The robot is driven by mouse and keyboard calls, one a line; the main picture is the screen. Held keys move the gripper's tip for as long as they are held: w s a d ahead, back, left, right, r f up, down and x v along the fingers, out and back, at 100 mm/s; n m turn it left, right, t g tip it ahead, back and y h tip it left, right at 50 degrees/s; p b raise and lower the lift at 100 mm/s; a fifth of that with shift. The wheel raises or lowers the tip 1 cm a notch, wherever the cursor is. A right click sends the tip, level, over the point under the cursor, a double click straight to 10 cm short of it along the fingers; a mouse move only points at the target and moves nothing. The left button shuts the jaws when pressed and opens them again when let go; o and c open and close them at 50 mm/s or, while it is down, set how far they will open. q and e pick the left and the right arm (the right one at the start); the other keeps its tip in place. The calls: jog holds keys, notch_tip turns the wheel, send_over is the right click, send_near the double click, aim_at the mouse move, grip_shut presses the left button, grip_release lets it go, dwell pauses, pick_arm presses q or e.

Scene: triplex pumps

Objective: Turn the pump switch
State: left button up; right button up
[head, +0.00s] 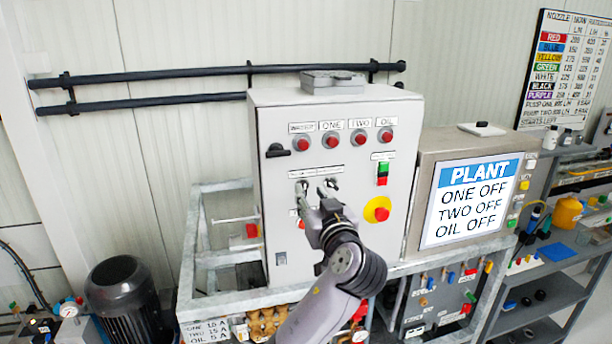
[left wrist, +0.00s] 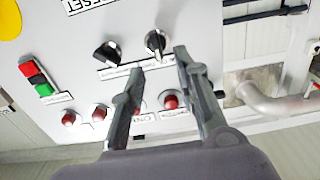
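The grey control cabinet (head: 345,245) carries two black rotary switches in a row below the lamps. The left switch (head: 302,187) and right switch (head: 332,183) are partly hidden by my gripper in the head view. In the left wrist view, which is turned over, they show as a near knob (left wrist: 155,42) and another knob (left wrist: 107,52). My left gripper (head: 311,194) is at the panel in front of the switches. Its fingers (left wrist: 158,60) are open with a gap, pointing at the near knob. Contact cannot be told. My right gripper is out of view.
Red lamps (head: 331,140) sit above the switches. A green and red button pair (head: 382,174) and a red emergency knob on yellow (head: 378,209) are to the right. The display (head: 474,199) reads ONE OFF, TWO OFF, OIL OFF. A metal frame (head: 230,299) surrounds the cabinet base.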

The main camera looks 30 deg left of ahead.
aim_at(305, 185)
pick_arm(q)
jog(key=p+x, duration=0.1)
jog(key=x, duration=0.3)
jog(key=shift+w+r, duration=0.1)
jog(key=shift+w+a+p, duration=0.3)
jog(key=shift+a+p, duration=0.05)
jog(key=shift+a, duration=0.05)
jog(key=shift+c, duration=0.6)
grip_shut()
